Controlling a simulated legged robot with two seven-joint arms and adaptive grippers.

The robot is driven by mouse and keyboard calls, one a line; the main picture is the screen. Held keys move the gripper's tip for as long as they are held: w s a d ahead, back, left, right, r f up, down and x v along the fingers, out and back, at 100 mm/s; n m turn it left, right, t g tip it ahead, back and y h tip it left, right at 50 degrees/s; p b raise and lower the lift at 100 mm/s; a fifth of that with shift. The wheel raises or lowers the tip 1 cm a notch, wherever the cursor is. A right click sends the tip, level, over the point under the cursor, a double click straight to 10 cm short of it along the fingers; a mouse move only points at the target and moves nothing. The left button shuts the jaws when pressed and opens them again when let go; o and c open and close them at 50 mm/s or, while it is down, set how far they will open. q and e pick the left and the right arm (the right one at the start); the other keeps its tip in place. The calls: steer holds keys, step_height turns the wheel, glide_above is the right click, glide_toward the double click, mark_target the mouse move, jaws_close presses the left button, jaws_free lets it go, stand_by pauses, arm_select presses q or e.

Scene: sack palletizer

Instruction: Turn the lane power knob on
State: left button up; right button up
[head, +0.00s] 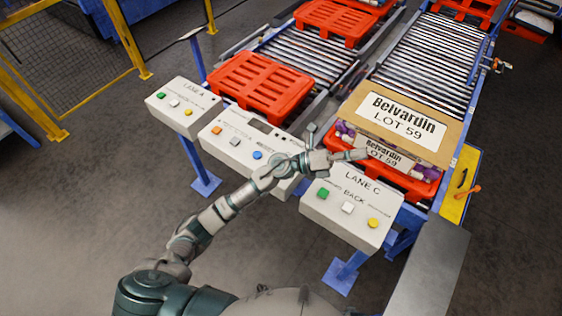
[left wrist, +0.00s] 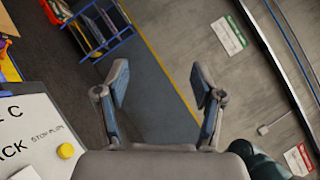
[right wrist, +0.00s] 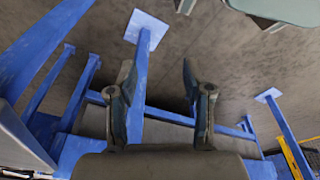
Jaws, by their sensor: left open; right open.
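No part is labelled as the lane power knob. A yellow panel (head: 460,205) at the right end of lane C carries a black bar (head: 462,178) and an orange lever (head: 468,190); I cannot tell whether either is the knob. My left gripper (head: 338,142) is open and empty, above the far edge of the lane C console (head: 345,225), left of the yellow panel. Its spread fingers show in the left wrist view (left wrist: 160,82). My right gripper (right wrist: 160,85) is open and empty in the right wrist view, among blue legs; the head view does not show it.
Consoles for lane A (head: 185,107) and the middle lane (head: 228,143) stand to the left, with coloured buttons. A cardboard sheet (head: 440,105) marked Belvardin LOT 59 rises behind my left gripper. Blue posts (right wrist: 146,45) crowd the right wrist view. Grey floor at lower left is clear.

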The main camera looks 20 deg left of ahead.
arm_select(q)
steer(key=w+a+f+m+g+y, duration=0.3)
steer(key=a+f+m+g+y, duration=0.35)
steer(key=f+m+y, duration=0.45)
steer(key=w+a+r+n+t+y, duration=0.1)
steer(key=w+a+r+y, duration=0.1)
steer(key=a+y, duration=0.5)
steer(key=w+a+r+y, duration=0.2)
steer(key=a+r+y, duration=0.1)
steer(key=a, duration=0.7)
step_height(320, 180, down, 18)
steer(key=p, duration=0.3)
steer(key=shift+w+r, duration=0.15)
steer(key=shift+r, duration=0.1)
arm_select(e)
steer(key=s+d+f, duration=0.1)
steer(key=s+f, duration=0.2)
steer(key=s, duration=0.4)
steer(key=s+d+f+g, duration=0.1)
steer(key=s+f, duration=0.3)
steer(key=s, duration=0.3)
steer(key=shift+s+d+f, duration=0.15)
steer(key=shift+s, duration=0.1)
arm_select(q)
steer(key=shift+c, duration=0.2)
steer(key=c, duration=1.1)
arm_select(e)
steer(key=shift+f, duration=0.1)
